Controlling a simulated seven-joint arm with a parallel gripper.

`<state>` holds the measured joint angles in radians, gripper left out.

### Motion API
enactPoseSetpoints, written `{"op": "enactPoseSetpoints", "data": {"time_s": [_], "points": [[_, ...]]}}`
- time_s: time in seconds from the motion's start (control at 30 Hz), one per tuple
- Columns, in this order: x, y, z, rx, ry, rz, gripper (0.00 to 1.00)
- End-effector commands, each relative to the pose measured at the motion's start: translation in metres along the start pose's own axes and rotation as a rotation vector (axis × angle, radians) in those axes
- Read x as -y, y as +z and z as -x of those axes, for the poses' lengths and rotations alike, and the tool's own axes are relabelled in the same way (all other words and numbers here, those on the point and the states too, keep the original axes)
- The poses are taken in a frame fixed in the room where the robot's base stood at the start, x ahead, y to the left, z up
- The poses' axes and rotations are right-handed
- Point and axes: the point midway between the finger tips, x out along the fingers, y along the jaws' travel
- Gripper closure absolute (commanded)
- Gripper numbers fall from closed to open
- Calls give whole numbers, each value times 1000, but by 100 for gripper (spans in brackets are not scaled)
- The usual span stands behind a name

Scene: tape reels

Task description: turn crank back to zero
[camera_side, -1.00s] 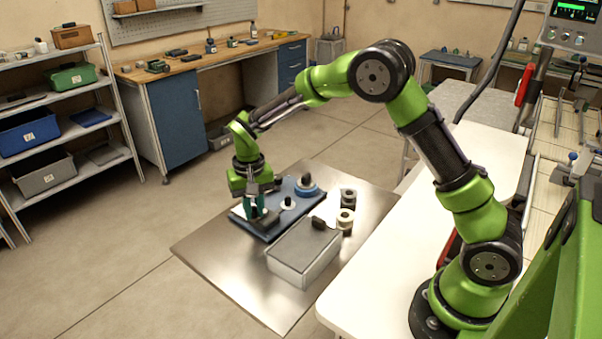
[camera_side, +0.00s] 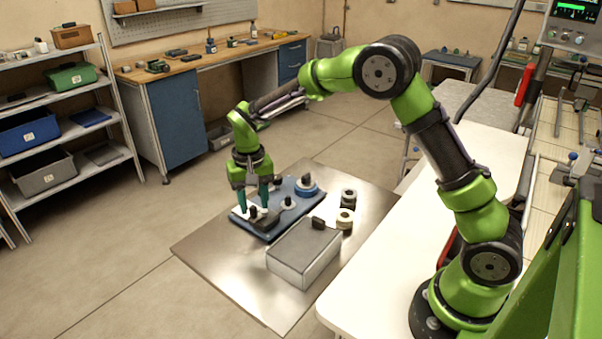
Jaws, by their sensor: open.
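A blue board (camera_side: 268,236) lies on the metal sheet. A dark grey crank piece (camera_side: 266,219) with a small black knob sits at its near left end. My gripper (camera_side: 254,199) points down just above this piece, its two teal fingers apart and nothing visible between them. The fingertips partly cover the crank area, so I cannot tell whether they touch it or what angle the crank has. A small white hub with a black knob (camera_side: 287,202) sits mid-board. A blue and white reel (camera_side: 306,187) with a dark knob sits at the far right end.
A grey lidded box (camera_side: 305,257) with a black handle stands right in front of the board. The metal sheet (camera_side: 225,270) is bare at front left. A white table (camera_side: 385,270) is at right.

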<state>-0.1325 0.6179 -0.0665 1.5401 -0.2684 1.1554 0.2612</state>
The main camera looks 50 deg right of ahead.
Motion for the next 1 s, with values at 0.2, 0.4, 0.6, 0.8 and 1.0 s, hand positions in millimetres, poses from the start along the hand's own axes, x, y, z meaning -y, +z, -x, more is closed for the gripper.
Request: {"op": "enactPoseSetpoints", "data": {"time_s": [0.2,0.4,0.6,0.8,1.0], "points": [[0,0,23,-3,-1,2,57],[0,0,42,-2,0,1,57],[0,0,50,-2,0,1,57],[0,0,50,-1,0,1,57],[-5,12,39,9,-10,55,57]]}}
